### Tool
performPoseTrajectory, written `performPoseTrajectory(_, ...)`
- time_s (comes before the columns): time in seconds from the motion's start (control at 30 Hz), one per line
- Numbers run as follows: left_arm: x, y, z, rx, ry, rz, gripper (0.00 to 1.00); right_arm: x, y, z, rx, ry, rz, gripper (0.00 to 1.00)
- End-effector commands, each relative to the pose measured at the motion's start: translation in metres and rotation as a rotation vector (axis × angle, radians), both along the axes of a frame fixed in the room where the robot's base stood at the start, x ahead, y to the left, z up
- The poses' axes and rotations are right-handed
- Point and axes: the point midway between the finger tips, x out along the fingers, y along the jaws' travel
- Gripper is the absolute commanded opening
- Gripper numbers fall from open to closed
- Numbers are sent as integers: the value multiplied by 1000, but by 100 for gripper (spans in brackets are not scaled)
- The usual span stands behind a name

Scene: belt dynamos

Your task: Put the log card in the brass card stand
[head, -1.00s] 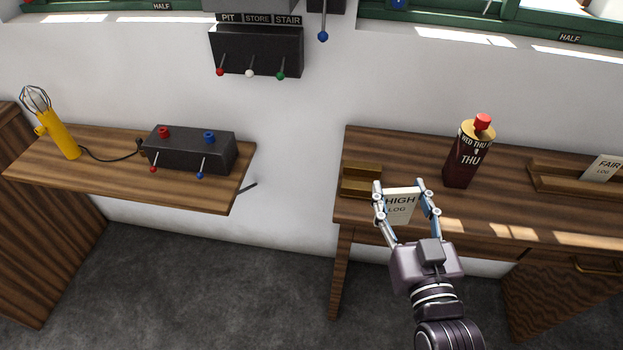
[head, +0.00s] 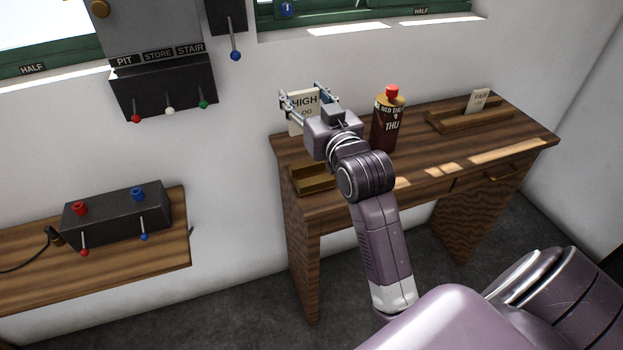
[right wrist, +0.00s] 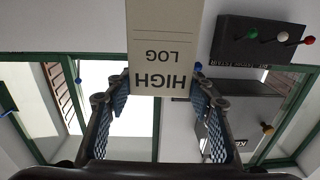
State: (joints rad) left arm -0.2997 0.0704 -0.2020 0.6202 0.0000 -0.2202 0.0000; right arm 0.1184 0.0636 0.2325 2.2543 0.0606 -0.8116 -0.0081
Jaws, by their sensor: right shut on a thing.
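The log card (head: 302,108), cream and lettered HIGH LOG, is held upright between the fingers of my right gripper (head: 304,94). In the right wrist view the card (right wrist: 165,30) appears upside down between the two blue-padded fingers. The brass card stand (head: 312,182), a small slotted block, sits at the left end of the right desk (head: 420,160). The gripper and card are above and behind the stand in the picture, apart from it. The stand's right end is partly hidden by my arm. My left gripper is not in view.
A dark bottle (head: 386,125) with a red cap stands just right of my gripper. A wooden rack (head: 450,122) with a FAIR LOG card (head: 479,101) is farther right. A lever box (head: 165,88) hangs on the wall at left. A shelf (head: 160,255) carries a black switch box (head: 115,215).

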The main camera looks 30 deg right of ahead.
Motion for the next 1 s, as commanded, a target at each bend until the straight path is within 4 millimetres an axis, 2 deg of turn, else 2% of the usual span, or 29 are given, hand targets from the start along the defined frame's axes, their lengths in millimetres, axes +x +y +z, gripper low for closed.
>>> performPoseTrajectory(0.03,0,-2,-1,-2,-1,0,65,4,-10,11,-1,-6,-14,27)
performPoseTrajectory(0.13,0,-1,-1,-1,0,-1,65,9,-22,23,-1,-3,-30,27)
performPoseTrajectory(0.27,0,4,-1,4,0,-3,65,11,-29,23,1,2,-40,27)
performPoseTrajectory(0.37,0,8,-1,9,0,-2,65,11,-30,5,4,8,-41,27)
performPoseTrajectory(0.7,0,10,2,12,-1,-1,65,10,-29,-85,3,8,-42,27)
performPoseTrajectory(0.8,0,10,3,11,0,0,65,10,-29,-107,1,7,-41,27)
performPoseTrajectory(1.0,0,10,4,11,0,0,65,10,-29,-128,0,2,-41,27)
